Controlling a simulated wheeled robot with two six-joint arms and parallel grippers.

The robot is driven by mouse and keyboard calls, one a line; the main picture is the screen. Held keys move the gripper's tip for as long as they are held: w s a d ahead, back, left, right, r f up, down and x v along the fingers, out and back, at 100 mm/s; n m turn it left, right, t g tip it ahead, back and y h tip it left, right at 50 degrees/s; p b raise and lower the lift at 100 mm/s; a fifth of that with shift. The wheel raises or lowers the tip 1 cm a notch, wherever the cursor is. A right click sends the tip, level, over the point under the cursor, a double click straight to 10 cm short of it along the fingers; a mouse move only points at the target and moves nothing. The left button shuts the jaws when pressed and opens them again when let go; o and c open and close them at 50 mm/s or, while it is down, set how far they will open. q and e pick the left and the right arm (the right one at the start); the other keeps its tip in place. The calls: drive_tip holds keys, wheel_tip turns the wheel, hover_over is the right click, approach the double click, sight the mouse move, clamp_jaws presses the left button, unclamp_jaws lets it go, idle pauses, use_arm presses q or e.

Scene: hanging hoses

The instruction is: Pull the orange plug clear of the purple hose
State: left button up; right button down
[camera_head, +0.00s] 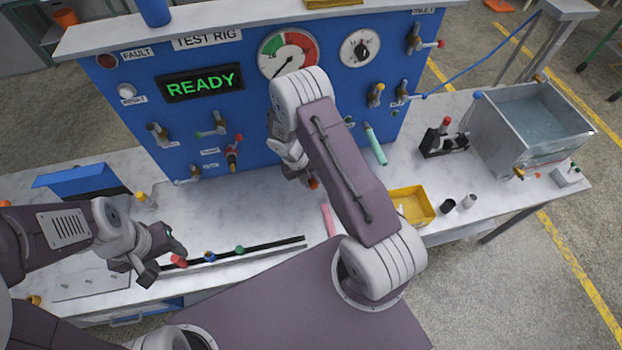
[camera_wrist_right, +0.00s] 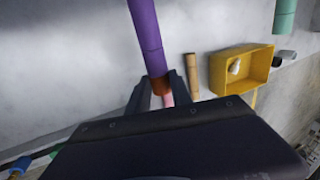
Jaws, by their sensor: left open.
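The purple hose (camera_wrist_right: 146,35) hangs down in the right wrist view. The orange plug (camera_wrist_right: 160,84) sits at its lower end, with no gap showing between plug and hose. My right gripper (camera_wrist_right: 161,80) has one finger on each side of the plug, and both appear to press against it. In the head view my right arm hides the hose, and only a bit of the orange plug (camera_head: 314,184) shows beside the right gripper. My left gripper (camera_head: 168,266) is open and empty, low over the bench at the left, close to a red-capped piece on a black rail.
The black rail (camera_head: 270,247) with coloured pieces lies on the bench. A yellow bin (camera_head: 424,212) and a green hose (camera_head: 375,146) are right of my right arm. A pink hose (camera_head: 328,220) is below it. A water tank (camera_head: 478,130) stands at the far right.

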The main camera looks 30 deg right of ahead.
drive_tip(key=c, duration=1.1)
unclamp_jaws()
drive_tip(key=shift+d, duration=0.1)
